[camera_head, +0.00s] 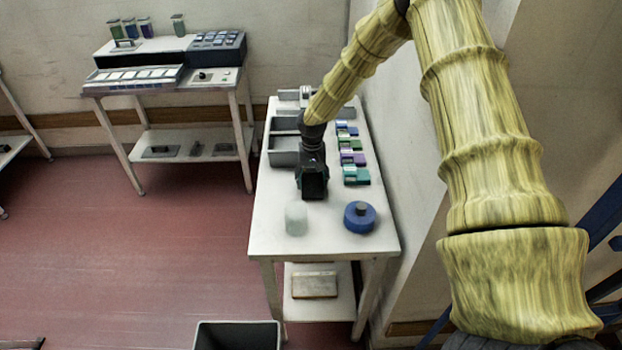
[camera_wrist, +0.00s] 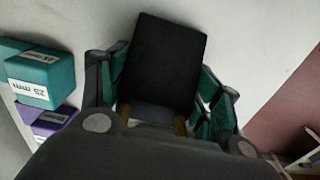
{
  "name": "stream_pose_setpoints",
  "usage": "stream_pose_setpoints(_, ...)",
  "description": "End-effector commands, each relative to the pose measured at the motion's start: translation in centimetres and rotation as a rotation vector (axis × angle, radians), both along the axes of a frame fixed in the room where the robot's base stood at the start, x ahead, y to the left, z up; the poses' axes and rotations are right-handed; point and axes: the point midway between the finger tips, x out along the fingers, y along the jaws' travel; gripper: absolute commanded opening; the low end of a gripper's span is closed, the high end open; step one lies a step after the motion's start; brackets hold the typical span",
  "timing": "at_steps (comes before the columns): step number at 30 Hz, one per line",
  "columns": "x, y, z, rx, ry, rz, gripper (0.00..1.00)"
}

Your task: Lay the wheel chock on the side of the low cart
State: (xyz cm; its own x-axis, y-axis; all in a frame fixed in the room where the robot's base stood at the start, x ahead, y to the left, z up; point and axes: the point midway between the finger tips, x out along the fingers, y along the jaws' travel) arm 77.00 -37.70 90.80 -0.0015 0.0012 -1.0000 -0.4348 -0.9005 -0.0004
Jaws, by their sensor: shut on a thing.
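My gripper (camera_head: 312,172) is over the white table in the middle of the head view. It is shut on a black block, the wheel chock (camera_head: 314,186), which points toward the near end of the table. In the wrist view the chock (camera_wrist: 162,62) shows as a plain dark slab between the teal finger pads of my gripper (camera_wrist: 160,88). The chock seems to be above the tabletop; I cannot tell by how much. I cannot make out a thing that is clearly the low cart.
The white table (camera_head: 265,225) bears a pale cylinder (camera_head: 296,218), a blue round piece (camera_head: 360,217), grey bins (camera_head: 284,152) and several coloured blocks (camera_head: 355,176). A dark bin (camera_head: 237,336) stands on the floor in front. A bench (camera_head: 165,75) with panels stands back left. Red floor between is clear.

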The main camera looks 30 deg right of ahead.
Motion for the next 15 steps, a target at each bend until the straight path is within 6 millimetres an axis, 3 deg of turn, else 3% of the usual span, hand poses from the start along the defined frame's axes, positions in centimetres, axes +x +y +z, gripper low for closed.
stream_pose_setpoints(14,0.06,0.05,-0.61,0.000,-0.001,0.001,0.28)
stream_pose_setpoints(15,0.03,0.04,-0.62,0.000,-0.001,0.000,0.68)
